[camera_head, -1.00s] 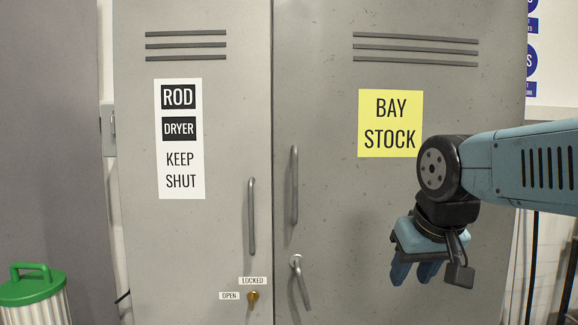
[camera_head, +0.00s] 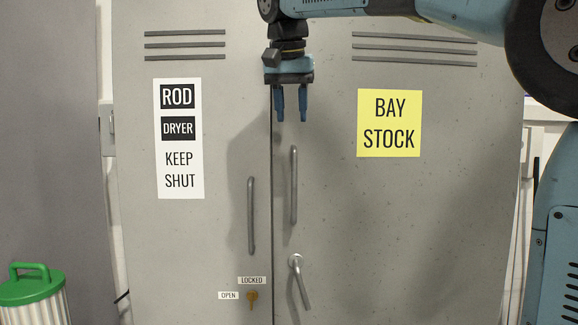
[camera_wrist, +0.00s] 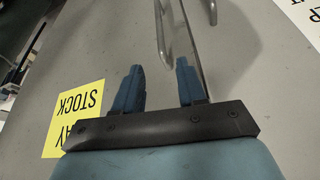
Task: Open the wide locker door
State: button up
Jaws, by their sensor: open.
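The wide locker door (camera_head: 400,220) is the grey right-hand door with the yellow BAY STOCK sign (camera_head: 389,123). It looks shut. It has a vertical bar handle (camera_head: 294,186) near its left edge and a tilted lever handle (camera_head: 301,282) below that. My gripper (camera_head: 291,118) points down, open and empty, a little above the top of the bar handle in the head view. In the wrist view, my fingers (camera_wrist: 160,88) are apart with nothing between them, and the bar handle (camera_wrist: 161,32) lies beyond the fingertips, not touching them.
A bin with a green lid (camera_head: 32,284) stands at lower left. A grey panel (camera_head: 50,150) stands at far left.

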aim_at(294, 157)
jog(key=x, duration=1.3)
jog(key=shift+w+f, duration=0.15)
jog(key=shift+f, duration=0.15)
jog(key=shift+c, duration=0.5)
grip_shut()
